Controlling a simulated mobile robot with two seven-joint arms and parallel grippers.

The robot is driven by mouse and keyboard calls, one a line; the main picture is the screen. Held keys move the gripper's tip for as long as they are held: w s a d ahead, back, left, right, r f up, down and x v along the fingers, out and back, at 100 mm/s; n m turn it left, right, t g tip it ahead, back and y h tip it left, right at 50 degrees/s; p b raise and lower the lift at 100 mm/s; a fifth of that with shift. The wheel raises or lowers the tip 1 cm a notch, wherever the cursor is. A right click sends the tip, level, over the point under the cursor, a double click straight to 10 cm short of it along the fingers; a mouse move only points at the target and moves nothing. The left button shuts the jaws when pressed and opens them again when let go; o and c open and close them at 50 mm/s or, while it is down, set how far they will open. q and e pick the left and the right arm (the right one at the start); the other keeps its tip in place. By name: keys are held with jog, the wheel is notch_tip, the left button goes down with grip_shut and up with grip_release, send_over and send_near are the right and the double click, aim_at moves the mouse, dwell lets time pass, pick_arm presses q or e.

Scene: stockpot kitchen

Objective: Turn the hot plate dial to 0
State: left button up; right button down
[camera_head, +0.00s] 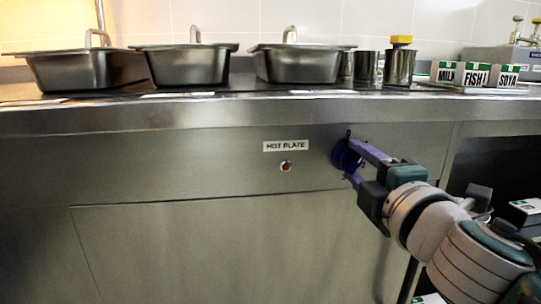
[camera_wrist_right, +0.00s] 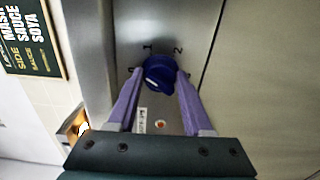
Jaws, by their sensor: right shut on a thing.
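The blue hot plate dial (camera_head: 343,155) sits on the steel front panel, right of the "HOT PLATE" label (camera_head: 286,145). In the right wrist view the dial (camera_wrist_right: 160,75) is between the purple fingers, with marks 1 and 2 on the panel beyond it and another mark, probably 0, at its left. I cannot tell which mark the dial points to. My right gripper (camera_head: 350,160) comes in from the right and is shut on the dial; it also shows in the right wrist view (camera_wrist_right: 161,76). My left gripper is not in view.
A small lit orange-red lamp (camera_head: 286,167) is under the label. Steel pans (camera_head: 187,66) and a yellow-topped can (camera_head: 400,66) stand on the counter above. Labelled boxes (camera_head: 475,76) stand at the right. An open shelf (camera_head: 490,165) is below right. The panel left of the lamp is clear.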

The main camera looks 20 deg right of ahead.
jog(key=n+p, duration=0.1)
jog(key=n, duration=0.4)
jog(key=shift+r+n, duration=0.1)
jog(key=shift+n, duration=0.3)
dwell(0.4)
jog(key=shift+c, duration=1.6)
grip_release()
jog(key=v, duration=1)
jog(key=shift+b, duration=0.3)
jog(key=shift+w, duration=0.1)
